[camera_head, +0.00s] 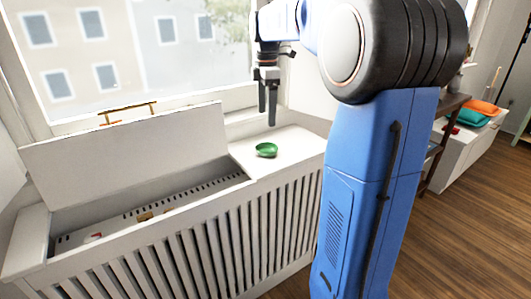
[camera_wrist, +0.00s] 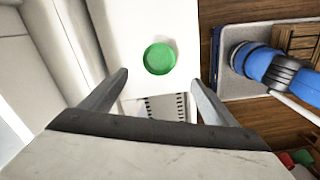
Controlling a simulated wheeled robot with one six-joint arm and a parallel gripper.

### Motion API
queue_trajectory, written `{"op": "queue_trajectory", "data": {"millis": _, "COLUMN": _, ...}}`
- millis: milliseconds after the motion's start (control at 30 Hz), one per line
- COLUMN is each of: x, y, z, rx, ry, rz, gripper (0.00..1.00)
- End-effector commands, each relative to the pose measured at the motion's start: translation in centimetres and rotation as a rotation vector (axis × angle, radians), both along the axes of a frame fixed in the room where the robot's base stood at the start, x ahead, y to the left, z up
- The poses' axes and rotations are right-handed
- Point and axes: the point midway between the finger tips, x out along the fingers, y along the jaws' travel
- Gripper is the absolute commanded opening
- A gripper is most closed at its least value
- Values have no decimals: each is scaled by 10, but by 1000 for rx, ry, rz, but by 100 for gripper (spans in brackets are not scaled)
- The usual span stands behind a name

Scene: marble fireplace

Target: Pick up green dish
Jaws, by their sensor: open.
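The green dish (camera_head: 266,150) is a small shallow round bowl.
The radiator cover's lid (camera_head: 125,155) stands raised left of the dish, over an open compartment (camera_head: 150,205) with small items inside. A window (camera_head: 140,50) is behind. A white bench (camera_head: 468,150) with orange and teal cushions stands at right.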

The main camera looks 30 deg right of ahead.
Motion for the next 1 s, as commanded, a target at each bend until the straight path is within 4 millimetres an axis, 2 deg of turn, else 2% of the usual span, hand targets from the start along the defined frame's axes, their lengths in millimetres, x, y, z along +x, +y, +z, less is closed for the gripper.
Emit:
{"op": "queue_trajectory", "data": {"millis": 333, "x": -1, "y": 0, "z": -61, "rx": 1, "ry": 2, "rz": -1, "gripper": 81}}
{"op": "queue_trajectory", "data": {"millis": 500, "x": 0, "y": 0, "z": -78, "rx": 0, "ry": 1, "rz": -1, "gripper": 81}}
{"op": "queue_trajectory", "data": {"millis": 667, "x": 0, "y": 0, "z": -86, "rx": 0, "ry": 0, "rz": -1, "gripper": 81}}
{"op": "queue_trajectory", "data": {"millis": 1000, "x": 1, "y": -3, "z": -127, "rx": 0, "ry": 1, "rz": -1, "gripper": 81}}
